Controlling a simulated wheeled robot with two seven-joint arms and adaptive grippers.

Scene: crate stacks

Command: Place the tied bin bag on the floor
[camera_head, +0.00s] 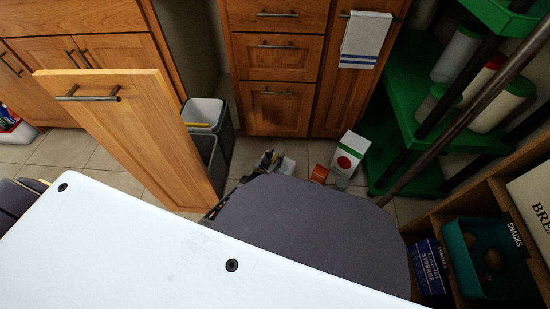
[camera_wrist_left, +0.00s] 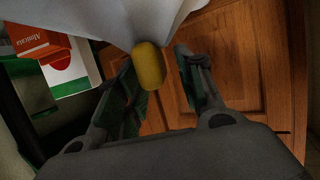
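The tied bin bag (camera_wrist_left: 110,18) is pale grey-white with a yellow knot (camera_wrist_left: 149,65), at the top of the left wrist view. In the head view, a small pale part of the bag (camera_head: 287,166) shows beside my left gripper (camera_head: 268,162), low near the tiled floor (camera_head: 110,162). In the wrist view, the fingers of my left gripper (camera_wrist_left: 155,80) stand apart on either side of the knot, with a gap at the right finger. My dark grey body hides most of the bag and whether it touches the floor. My right gripper is not in view.
A pulled-out cabinet front (camera_head: 130,125) with grey bins (camera_head: 205,112) stands left. A red-orange box (camera_head: 320,174) and a white carton (camera_head: 350,152) stand on the floor, right of the gripper. A green shelf (camera_head: 385,125) and wooden cubbies (camera_head: 440,215) line the right.

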